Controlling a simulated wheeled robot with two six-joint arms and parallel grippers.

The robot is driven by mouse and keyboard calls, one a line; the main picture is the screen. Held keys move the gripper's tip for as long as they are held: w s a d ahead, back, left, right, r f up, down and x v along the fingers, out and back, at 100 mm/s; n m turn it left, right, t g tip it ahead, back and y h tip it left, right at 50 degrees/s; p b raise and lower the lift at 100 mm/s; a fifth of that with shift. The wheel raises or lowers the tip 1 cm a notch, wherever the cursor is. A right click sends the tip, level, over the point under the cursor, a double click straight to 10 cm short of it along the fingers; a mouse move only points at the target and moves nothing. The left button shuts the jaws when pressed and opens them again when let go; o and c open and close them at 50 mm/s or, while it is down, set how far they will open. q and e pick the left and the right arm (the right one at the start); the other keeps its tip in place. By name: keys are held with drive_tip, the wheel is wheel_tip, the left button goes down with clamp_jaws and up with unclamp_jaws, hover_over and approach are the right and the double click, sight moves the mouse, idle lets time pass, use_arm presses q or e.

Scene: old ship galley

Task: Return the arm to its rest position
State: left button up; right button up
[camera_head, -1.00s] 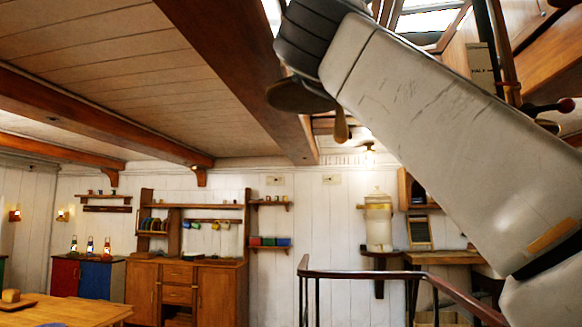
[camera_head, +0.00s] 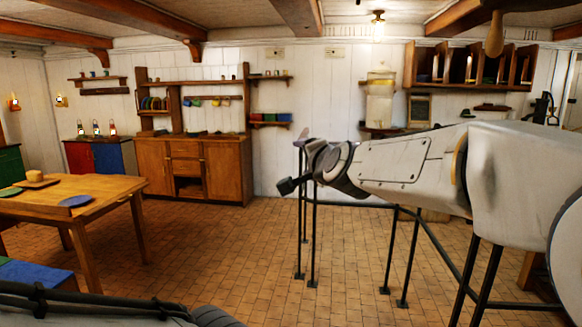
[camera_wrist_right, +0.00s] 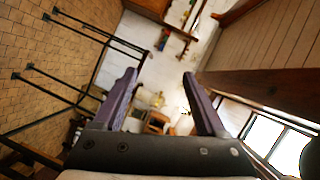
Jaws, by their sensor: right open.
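My right arm (camera_head: 400,165) reaches in from the right side of the head view, roughly level, with its dark wrist end near the middle of the picture. In the right wrist view my right gripper (camera_wrist_right: 160,77) is open, with two purple fingers apart and nothing between them. The fingers stand in free air, apart from any object. My left gripper does not show. Only a grey and black part of me shows along the bottom left edge of the head view.
A railing with dark posts (camera_head: 312,240) stands below and behind my right arm. A wooden table (camera_head: 110,193) with plates is at the left. A wooden cabinet (camera_head: 222,170) stands at the back wall. The tiled floor (camera_head: 215,245) in the middle is clear.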

drive_tip(key=s+d+f+n+g+h, duration=0.1)
drive_tip(key=s+d+f+n+g, duration=0.15)
drive_tip(key=f, duration=0.55)
drive_tip(key=s+d+f+n+g, duration=0.2)
drive_tip(key=s+d+f, duration=0.15)
drive_tip(key=f, duration=0.35)
drive_tip(key=s+d+f+n+g+h, duration=0.1)
drive_tip(key=s+d+f+n+g, duration=0.15)
drive_tip(key=f, duration=0.55)
drive_tip(key=s+d+f+n+g+h, duration=0.1)
drive_tip(key=s+d+f+n+g, duration=0.15)
drive_tip(key=s+f, duration=0.45)
drive_tip(key=s+d+f+n+g+h, duration=0.1)
drive_tip(key=s+d+f+n+g, duration=0.25)
drive_tip(key=s, duration=0.65)
drive_tip(key=s+a+r+n+g, duration=0.1)
drive_tip(key=s+a+n, duration=0.2)
drive_tip(key=s+a, duration=0.3)
drive_tip(key=s+a+r+n+g+y, duration=0.1)
drive_tip(key=s+a+r+n, duration=0.1)
drive_tip(key=s+a, duration=0.4)
drive_tip(key=shift+s+a+r+n, duration=0.3)
drive_tip(key=shift+s+n, duration=0.1)
drive_tip(key=shift+s, duration=0.3)
drive_tip(key=shift+s+r+g, duration=0.1)
drive_tip(key=shift+s+g, duration=0.2)
drive_tip(key=shift+c, duration=0.3)
